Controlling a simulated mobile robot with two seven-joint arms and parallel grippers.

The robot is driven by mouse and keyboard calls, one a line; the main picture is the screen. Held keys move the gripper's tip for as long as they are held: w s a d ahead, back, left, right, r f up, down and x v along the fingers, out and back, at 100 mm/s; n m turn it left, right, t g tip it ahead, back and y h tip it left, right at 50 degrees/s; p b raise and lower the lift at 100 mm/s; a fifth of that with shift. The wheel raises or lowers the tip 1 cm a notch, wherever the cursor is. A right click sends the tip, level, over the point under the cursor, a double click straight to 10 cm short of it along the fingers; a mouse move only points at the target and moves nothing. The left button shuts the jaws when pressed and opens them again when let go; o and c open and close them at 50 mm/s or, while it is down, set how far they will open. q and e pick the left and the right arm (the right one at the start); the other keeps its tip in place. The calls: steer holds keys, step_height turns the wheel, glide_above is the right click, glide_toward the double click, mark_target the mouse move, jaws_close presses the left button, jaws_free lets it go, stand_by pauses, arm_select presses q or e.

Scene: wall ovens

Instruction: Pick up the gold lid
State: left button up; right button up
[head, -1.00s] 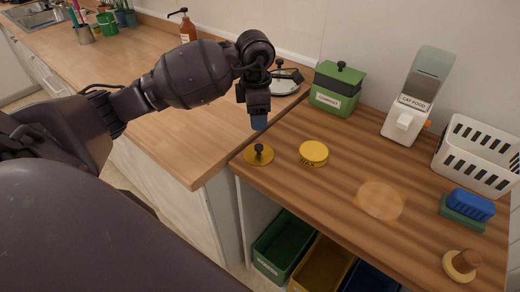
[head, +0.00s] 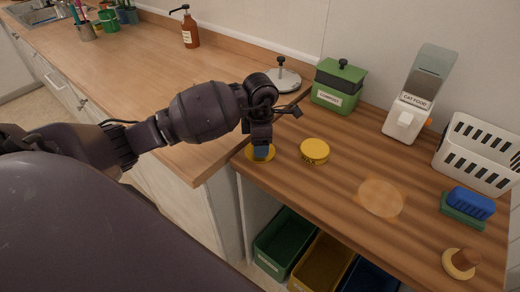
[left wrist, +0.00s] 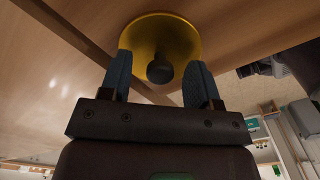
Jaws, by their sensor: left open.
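The gold lid (head: 251,158) is a round disc lying on the front left corner of the lower wooden counter. In the head view my left gripper (head: 261,153) is over it and hides most of it, including its knob. In the left wrist view the gold lid (left wrist: 160,30) shows its dark round knob (left wrist: 160,71) between the two blue fingertips of my left gripper (left wrist: 163,80). The fingers are apart, one on each side of the knob, with a gap visible. My right gripper is not in view.
A green box (head: 335,98), a cat food dispenser (head: 408,110), a white basket (head: 478,150) and a blue sponge (head: 470,203) are farther right. A silver lid (head: 285,82) lies behind. Coloured bins (head: 285,240) sit below.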

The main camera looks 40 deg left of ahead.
arm_select(q)
steer(key=shift+f, duration=0.4)
